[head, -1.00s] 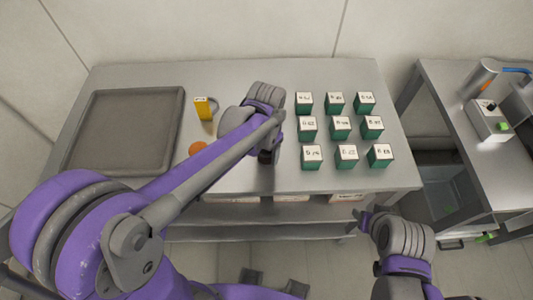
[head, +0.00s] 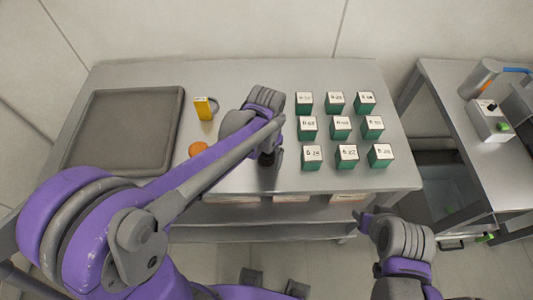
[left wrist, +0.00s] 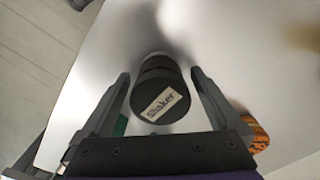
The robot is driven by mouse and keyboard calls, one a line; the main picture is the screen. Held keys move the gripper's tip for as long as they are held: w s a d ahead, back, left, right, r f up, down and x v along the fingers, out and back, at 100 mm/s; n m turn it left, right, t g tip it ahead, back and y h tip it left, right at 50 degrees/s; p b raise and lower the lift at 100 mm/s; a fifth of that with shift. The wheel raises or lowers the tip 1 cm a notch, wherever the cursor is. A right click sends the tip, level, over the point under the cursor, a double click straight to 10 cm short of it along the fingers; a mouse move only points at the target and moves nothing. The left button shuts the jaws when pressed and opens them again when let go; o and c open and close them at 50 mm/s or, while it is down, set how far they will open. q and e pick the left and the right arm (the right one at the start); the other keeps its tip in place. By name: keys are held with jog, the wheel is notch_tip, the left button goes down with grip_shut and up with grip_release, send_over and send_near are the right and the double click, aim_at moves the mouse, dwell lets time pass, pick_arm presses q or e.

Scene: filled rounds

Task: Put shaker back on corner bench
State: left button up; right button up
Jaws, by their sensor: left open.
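The shaker (left wrist: 160,85) is a black cylinder with a white label reading "Shaker" on its top. In the left wrist view it stands between the two open fingers of my left gripper (left wrist: 160,95), with a gap at each side. In the head view my left gripper (head: 268,155) is over the front middle of the bench (head: 240,178), and the arm mostly hides the shaker. My right gripper (head: 365,218) is low in front of the bench; its jaws are too small to tell. I cannot tell which bench is the corner bench.
Several green boxes with white labelled tops (head: 340,128) stand in rows right of my left gripper. A grey tray (head: 175,140), a yellow item (head: 203,108) and an orange round thing (head: 197,149) lie left. Another bench (head: 455,110) at right carries a metal cylinder (head: 479,77) and a white device (head: 490,120).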

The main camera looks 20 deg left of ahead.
pick_arm(q)
notch_tip(320, 180, up, 12)
jog(key=shift+r+p, duration=0.1)
jog(key=shift+p, duration=0.35)
jog(key=shift+s+a, duration=0.2)
jog(key=shift+s, duration=0.1)
jog(key=s+a+f+n+t, duration=0.1)
jog(key=s+a+f+n, duration=0.1)
jog(key=s, duration=0.1)
jog(key=s+a+f+n+t, duration=0.1)
jog(key=s+a+f+t, duration=0.1)
jog(key=s, duration=0.2)
jog(key=s+a+f+n+t, duration=0.2)
jog(key=s, duration=0.2)
jog(key=shift+s+f+n, duration=0.1)
jog(key=shift+s+n, duration=0.1)
jog(key=shift+n, duration=0.1)
jog(key=shift+s+a+f+t, duration=0.15)
jog(key=shift+f+t, duration=0.1)
jog(key=shift+t, duration=0.15)
pick_arm(e)
jog(key=shift+w+r, duration=0.35)
jog(key=shift+r, duration=0.5)
